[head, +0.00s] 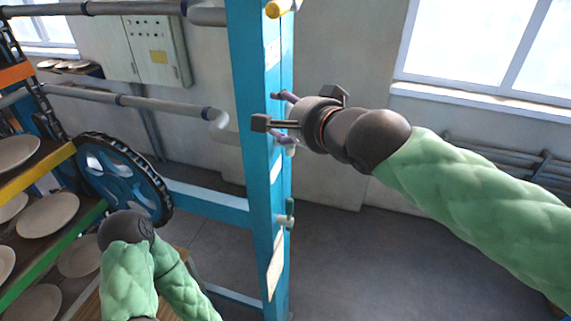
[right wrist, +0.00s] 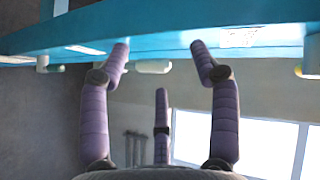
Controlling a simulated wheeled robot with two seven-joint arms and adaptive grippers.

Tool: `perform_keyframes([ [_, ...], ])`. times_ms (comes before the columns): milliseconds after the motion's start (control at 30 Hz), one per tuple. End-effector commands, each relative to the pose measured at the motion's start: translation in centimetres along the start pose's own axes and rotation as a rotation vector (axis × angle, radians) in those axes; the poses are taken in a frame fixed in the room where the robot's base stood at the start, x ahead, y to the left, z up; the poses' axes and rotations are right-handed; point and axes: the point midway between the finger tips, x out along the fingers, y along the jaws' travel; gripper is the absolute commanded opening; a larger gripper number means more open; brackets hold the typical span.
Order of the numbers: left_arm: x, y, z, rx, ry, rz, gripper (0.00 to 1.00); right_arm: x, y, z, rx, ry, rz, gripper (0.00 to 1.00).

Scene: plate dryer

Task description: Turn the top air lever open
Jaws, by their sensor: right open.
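A blue upright post (head: 258,180) carries several small levers. A yellow-ended one (head: 277,8) is at the top edge of the head view. A pale lever (head: 291,150) sits at the height of my right gripper. A green-handled lever (head: 289,212) is lower. My right gripper (head: 280,118) is open at the post. In the right wrist view, the pale lever (right wrist: 152,67) shows between its spread fingers, with no clear grip on it. The yellow-ended one (right wrist: 308,72) is at the right edge. I cannot tell which lever is the top air lever. My left gripper's fingers are not visible.
A rack with plates (head: 48,214) and a toothed wheel (head: 125,180) stand left of the post, close to my left arm. Grey pipes (head: 130,102) run to the post's left. A grey cabinet (head: 145,50) hangs behind. Floor right of the post is clear.

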Motion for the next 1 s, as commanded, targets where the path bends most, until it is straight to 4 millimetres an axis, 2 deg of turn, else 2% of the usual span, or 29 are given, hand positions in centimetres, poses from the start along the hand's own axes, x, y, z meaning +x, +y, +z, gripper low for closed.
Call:
perform_keyframes([
  [100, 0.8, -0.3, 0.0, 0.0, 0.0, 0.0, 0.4, 1.4, 2.0, 0.5, -0.016, -0.01, 0.023, 0.63],
  [600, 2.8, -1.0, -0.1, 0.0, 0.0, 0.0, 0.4, 5.7, 8.4, 2.3, -0.079, -0.051, 0.095, 0.63],
  [800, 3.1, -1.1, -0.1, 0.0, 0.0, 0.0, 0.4, 6.4, 9.5, 2.6, -0.09, -0.059, 0.107, 0.63],
  [1000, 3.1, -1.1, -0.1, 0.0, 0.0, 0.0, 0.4, 6.5, 9.7, 2.6, -0.093, -0.06, 0.109, 0.63],
])
